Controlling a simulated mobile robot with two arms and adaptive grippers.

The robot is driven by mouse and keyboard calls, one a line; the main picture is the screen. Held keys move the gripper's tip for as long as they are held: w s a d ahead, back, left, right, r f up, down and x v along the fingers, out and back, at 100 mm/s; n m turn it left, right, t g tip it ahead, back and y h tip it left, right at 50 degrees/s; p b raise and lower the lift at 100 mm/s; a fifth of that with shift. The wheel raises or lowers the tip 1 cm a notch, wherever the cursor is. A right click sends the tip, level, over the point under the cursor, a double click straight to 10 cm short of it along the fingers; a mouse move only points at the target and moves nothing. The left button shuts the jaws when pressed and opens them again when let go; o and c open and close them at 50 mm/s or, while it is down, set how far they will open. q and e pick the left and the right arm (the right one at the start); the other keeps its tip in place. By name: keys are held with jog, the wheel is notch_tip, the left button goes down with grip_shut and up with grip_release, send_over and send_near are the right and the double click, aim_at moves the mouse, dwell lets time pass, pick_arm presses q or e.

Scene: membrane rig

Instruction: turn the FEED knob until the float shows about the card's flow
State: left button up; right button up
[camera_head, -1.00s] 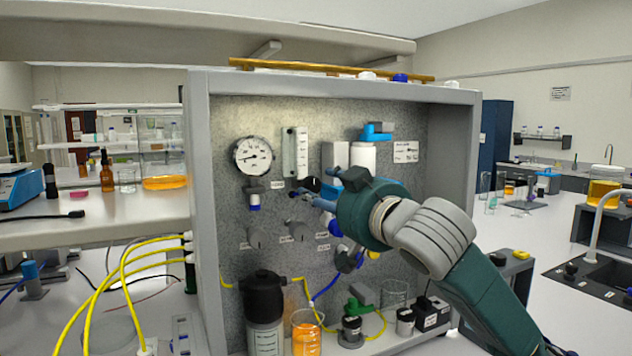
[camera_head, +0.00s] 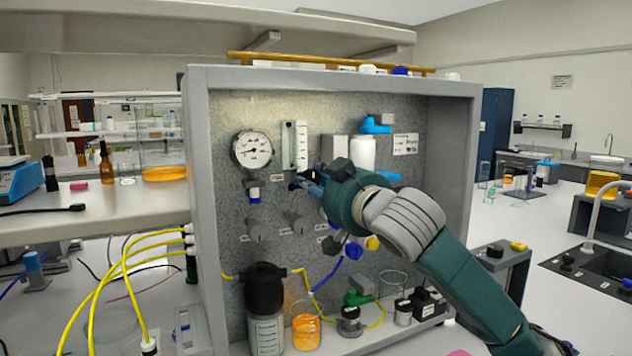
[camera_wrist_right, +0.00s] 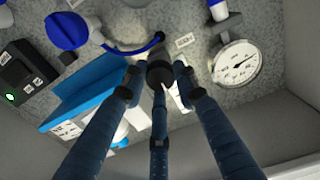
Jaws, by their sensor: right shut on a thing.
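The FEED knob (camera_wrist_right: 160,72) is a dark round knob on the speckled panel, below the flow tube; in the head view my fingers mostly cover it. My right gripper (camera_head: 303,182) is shut on it; in the right wrist view its three blue fingers (camera_wrist_right: 158,85) close around the knob. The clear flow tube (camera_head: 294,145) with a scale stands upright just above; its float is too small to read. A white card (camera_head: 405,144) is on the panel at the upper right, its writing unreadable here. My left gripper is not in view.
A round gauge (camera_head: 253,150) is left of the tube. Grey knobs (camera_head: 296,224) and a blue knob (camera_head: 353,251) sit lower on the panel. A dark-lidded vessel (camera_head: 266,300) and an orange beaker (camera_head: 306,330) stand on the rig's base. The grey frame (camera_head: 200,200) borders the panel.

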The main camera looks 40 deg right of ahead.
jog(key=shift+n, duration=0.3)
jog(key=n, duration=0.4)
jog(key=shift+b, duration=0.4)
jog(key=n+b, duration=0.1)
jog(key=n, duration=0.5)
dwell(0.4)
jog(key=o, duration=1.2)
jog(key=shift+c, duration=0.2)
jog(key=v, duration=0.7)
jog(key=shift+s, duration=0.25)
